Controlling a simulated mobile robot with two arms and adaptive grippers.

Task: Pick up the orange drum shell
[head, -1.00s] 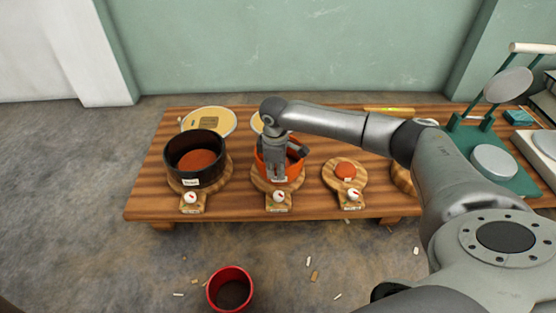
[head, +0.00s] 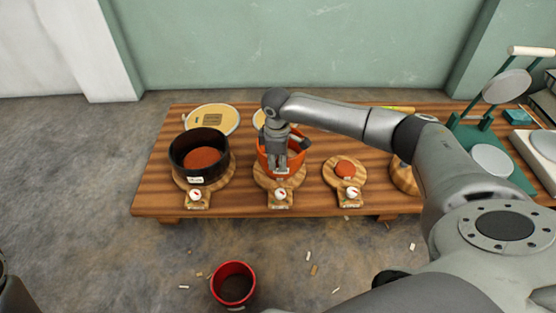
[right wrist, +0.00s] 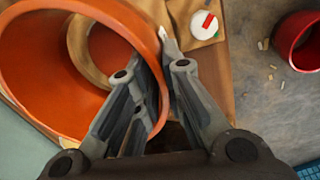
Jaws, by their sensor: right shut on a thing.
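The orange drum shell (head: 302,158) is an open, hollow cylinder over the middle round wooden board (head: 262,180) on the table. My right gripper (head: 278,165) comes down from above and is shut on the shell's near wall, one finger inside and one outside. In the right wrist view, the shell (right wrist: 30,50) fills the left side, with the fingers (right wrist: 160,50) across its rim. The shell seems slightly raised, but the gap under it is hard to see. My left gripper cannot be made out; only dark parts show at the lower left corner.
A black drum shell (head: 185,160) stands on the left board. A small orange disc (head: 345,169) lies on the right board. A drumhead-like disc (head: 232,118) lies behind. A green press-like stand (head: 468,132) is at right. A red bin (head: 216,285) stands on the floor in front.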

